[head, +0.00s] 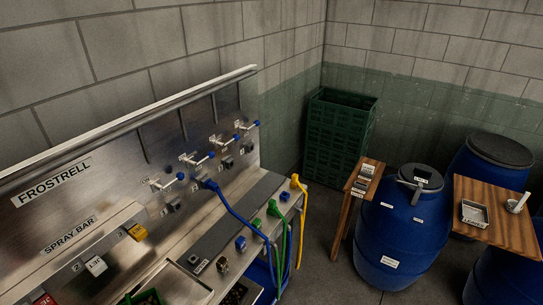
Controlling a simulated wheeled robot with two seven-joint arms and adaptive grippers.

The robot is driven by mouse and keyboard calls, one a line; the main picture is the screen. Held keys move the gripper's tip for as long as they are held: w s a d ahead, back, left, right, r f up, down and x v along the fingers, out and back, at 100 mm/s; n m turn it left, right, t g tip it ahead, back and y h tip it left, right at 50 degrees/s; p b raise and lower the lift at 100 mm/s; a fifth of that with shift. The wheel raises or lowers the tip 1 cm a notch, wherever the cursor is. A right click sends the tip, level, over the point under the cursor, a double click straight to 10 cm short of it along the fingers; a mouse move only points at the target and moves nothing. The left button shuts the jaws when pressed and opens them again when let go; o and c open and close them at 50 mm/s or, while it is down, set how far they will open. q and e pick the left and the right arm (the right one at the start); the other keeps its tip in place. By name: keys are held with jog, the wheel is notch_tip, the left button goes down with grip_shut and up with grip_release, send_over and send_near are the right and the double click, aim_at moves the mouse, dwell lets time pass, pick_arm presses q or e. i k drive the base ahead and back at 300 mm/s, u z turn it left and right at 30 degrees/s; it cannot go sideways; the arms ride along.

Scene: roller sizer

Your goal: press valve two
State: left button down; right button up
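Neither of my grippers is in view. A steel machine marked FROSTRELL fills the left side. Under its SPRAY BAR label (70,234), a sloping ledge carries a row of coloured blocks. A white block (97,265) has a small tag (76,267) beside it that appears to read 2. A yellow block (137,232) sits farther along, and a red block (45,300) is partly cut off at the bottom edge. Several lever valves with blue tips (166,183) stand in a row on the back panel, with small tags too small to read surely.
Blue (240,220), green (274,208) and yellow (299,184) hoses hang along the machine's front edge. A green crate stack (338,135) stands in the corner. Blue barrels (400,235) and a wooden table (495,222) with a tray (475,214) are at right. Some floor shows between machine and barrels.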

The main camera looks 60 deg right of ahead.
aim_at(210, 155)
jog(key=z, duration=1.4)
jog(key=k, duration=1.35)
jog(key=z, duration=0.35)
jog(key=i, duration=0.4)
jog(key=z, duration=0.8)
jog(key=i, duration=1.45)
jog(key=u, duration=0.8)
jog(key=i, duration=0.6)
jog(key=u, duration=0.65)
